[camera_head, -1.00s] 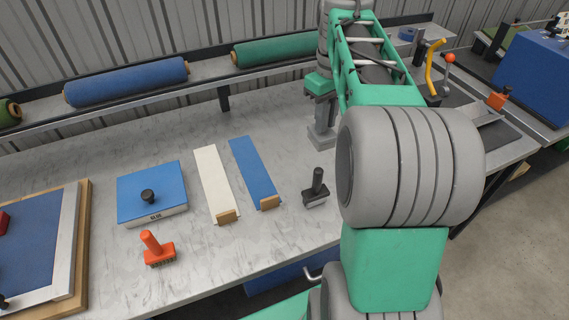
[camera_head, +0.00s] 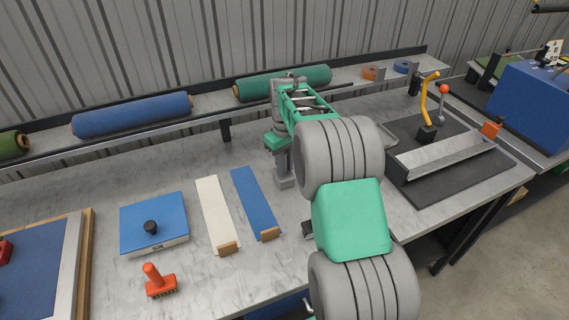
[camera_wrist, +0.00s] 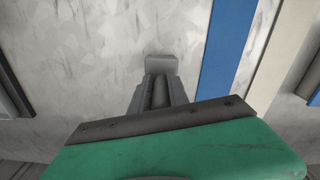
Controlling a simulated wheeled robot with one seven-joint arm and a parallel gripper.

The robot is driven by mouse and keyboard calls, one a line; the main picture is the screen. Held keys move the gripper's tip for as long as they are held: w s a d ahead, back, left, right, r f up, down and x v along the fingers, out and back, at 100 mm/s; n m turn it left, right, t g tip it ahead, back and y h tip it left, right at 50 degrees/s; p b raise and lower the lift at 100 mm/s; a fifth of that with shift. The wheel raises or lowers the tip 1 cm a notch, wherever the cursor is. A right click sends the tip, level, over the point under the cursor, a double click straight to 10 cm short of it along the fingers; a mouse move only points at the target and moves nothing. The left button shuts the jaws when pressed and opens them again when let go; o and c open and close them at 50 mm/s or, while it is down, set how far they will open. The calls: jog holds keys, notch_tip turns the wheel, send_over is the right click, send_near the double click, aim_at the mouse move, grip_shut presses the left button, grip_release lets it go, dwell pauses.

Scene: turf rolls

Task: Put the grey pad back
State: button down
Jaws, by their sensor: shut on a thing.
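My gripper (camera_head: 283,165) points down over the workbench, just right of the blue strip (camera_head: 255,203). It is shut on a small light grey block, which looks like the grey pad (camera_head: 287,182). In the wrist view the grey pad (camera_wrist: 160,64) shows at the end of the closed fingers (camera_wrist: 158,90), against the marbled bench top. The blue strip (camera_wrist: 226,45) lies to its right there. I cannot tell whether the pad touches the bench.
A cream strip (camera_head: 217,213), a blue block with a black knob (camera_head: 154,222) and an orange brush (camera_head: 159,281) lie left on the bench (camera_head: 90,190). My arm mostly hides a dark brush (camera_head: 307,230). Rolls (camera_head: 133,114) line the back shelf. A dark mat (camera_head: 460,180) lies right.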

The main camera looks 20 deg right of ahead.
jog(key=c, duration=1.3)
grip_release()
jog(key=shift+o, duration=0.2)
notch_tip(320, 180, up, 12)
jog(key=shift+f, duration=0.25)
jog(key=shift+s+a+r, duration=0.1)
jog(key=shift+r, duration=0.25)
jog(key=s+a+f+m+t, duration=0.1)
jog(key=s+a+f, duration=0.1)
jog(key=s+a, duration=0.2)
jog(key=s+a+f+m+t, duration=0.1)
jog(key=s+a, duration=0.3)
jog(key=s, duration=0.7)
jog(key=s+a+f+t, duration=0.1)
jog(key=s+a+f, duration=0.3)
jog(key=s, duration=0.4)
jog(key=shift+s+a+m, duration=0.15)
jog(key=shift+s+m, duration=0.05)
jog(key=shift+m, duration=0.2)
